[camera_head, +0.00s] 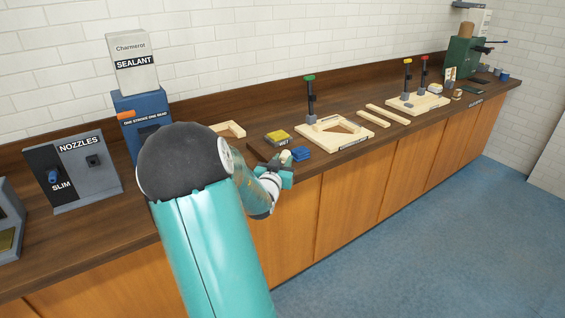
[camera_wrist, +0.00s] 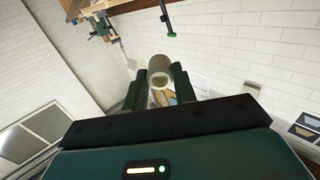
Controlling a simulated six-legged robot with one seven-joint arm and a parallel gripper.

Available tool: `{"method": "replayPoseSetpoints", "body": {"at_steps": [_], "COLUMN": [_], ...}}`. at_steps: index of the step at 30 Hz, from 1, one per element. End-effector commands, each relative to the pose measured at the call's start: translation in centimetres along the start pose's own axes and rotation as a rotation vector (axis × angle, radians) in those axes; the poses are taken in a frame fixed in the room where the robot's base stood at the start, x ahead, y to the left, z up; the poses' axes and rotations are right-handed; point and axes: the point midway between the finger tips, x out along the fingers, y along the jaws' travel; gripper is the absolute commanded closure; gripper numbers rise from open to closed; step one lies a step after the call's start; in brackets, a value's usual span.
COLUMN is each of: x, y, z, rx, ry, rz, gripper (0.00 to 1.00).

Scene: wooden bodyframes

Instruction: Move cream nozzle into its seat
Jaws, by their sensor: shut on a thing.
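In the wrist view the cream nozzle (camera_wrist: 159,68) is a short, hollow tube, held between the two dark fingers of my gripper (camera_wrist: 160,85). In the head view my gripper (camera_head: 286,170) is over the front edge of the counter, with a small cream tip (camera_head: 285,155) showing at it. The grey nozzle stand (camera_head: 100,180), labelled NOZZLES, is at the far left. Its dark SLIM side (camera_head: 45,165) holds a blue nozzle (camera_head: 53,176). Its grey side has a dark square socket (camera_head: 93,161) with no cream nozzle in it.
A blue dispenser (camera_head: 140,112) bearing a SEALANT box (camera_head: 133,65) stands beside the nozzle stand. Wooden frames (camera_head: 345,122) and a green machine (camera_head: 462,57) stand further right along the counter.

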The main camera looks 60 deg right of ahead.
Motion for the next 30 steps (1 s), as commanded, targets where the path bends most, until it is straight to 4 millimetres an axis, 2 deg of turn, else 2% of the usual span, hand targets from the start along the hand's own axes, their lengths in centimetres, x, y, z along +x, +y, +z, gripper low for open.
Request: {"method": "replayPoseSetpoints", "body": {"at_steps": [1,8,14,17,30], "x": [0.0,-4.0,-8.6,-11.9,-30.1], "y": [0.0,-3.3,-6.9,-9.3,-23.2], "z": [0.0,1.7,3.6,4.9,12.0], "rx": [0.0,0.0,0.0,-0.001,-0.002], "ry": [0.0,-0.002,-0.003,-0.004,-0.005], "rz": [-0.001,-0.117,-0.244,-0.332,-0.823], "gripper": [1.0,1.0,1.0,1.0,1.0]}}
